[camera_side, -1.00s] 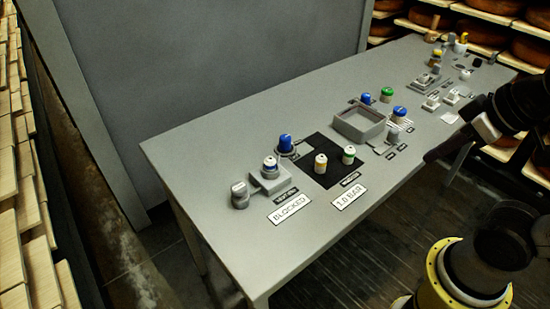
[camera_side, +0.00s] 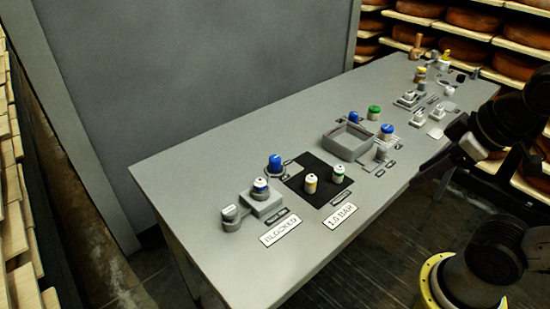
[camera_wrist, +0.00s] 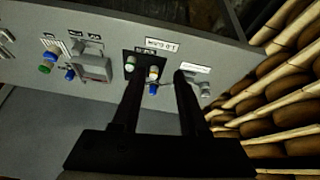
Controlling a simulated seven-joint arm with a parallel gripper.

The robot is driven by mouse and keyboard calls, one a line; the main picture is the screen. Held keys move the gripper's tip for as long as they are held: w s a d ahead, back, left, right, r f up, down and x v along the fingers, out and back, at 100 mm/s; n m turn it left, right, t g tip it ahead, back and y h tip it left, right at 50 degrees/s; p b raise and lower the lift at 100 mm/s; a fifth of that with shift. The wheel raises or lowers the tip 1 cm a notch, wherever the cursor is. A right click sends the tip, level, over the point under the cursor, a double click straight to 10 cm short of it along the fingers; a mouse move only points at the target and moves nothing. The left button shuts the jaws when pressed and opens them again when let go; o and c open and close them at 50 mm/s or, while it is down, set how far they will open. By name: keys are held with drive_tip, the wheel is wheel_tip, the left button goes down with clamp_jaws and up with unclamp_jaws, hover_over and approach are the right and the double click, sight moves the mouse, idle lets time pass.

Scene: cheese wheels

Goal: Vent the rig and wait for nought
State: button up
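A white sign reading "1.0 BAR" (camera_side: 340,216) lies at the table's front edge; it also shows in the wrist view (camera_wrist: 161,44). A sign reading "BLOCKED" (camera_side: 281,231) lies left of it. Behind that sign is a grey block (camera_side: 267,207) bearing a blue-banded, white-topped piece (camera_side: 260,187). A short grey cylinder (camera_side: 231,217) stands beside the block. A blue-capped piece (camera_side: 275,163) stands behind the dark mat. My gripper (camera_wrist: 160,64) has its two fingers apart, with nothing held between them. In the side view its fingers are hard to make out.
The dark mat (camera_side: 304,180) bears a yellow-banded vial (camera_side: 311,183) and a green-banded vial (camera_side: 338,173). A grey open tray (camera_side: 347,149), blue- and green-capped pieces and small fixtures stand farther right. Shelves of cheese wheels (camera_side: 470,52) stand behind. The table's left end is bare.

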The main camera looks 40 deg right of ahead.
drive_tip(key=o, duration=0.4)
drive_tip(key=r+n, duration=0.1)
drive_tip(key=w+r, duration=0.1)
drive_tip(key=r+n, duration=0.1)
drive_tip(key=shift+w+r+n, duration=0.25)
drive_tip(key=shift+r+n, duration=0.05)
drive_tip(key=shift+r, duration=0.1)
drive_tip(key=w+r+n, duration=0.4)
drive_tip(key=w+r, duration=0.1)
drive_tip(key=w, duration=0.1)
drive_tip(key=n+g, duration=0.5)
drive_tip(key=n, duration=0.3)
hover_over(275, 157)
wheel_tip(275, 157, down, 15)
wheel_tip(275, 157, down, 13)
drive_tip(key=shift+s+f, duration=0.1)
drive_tip(key=shift+f, duration=0.05)
clamp_jaws()
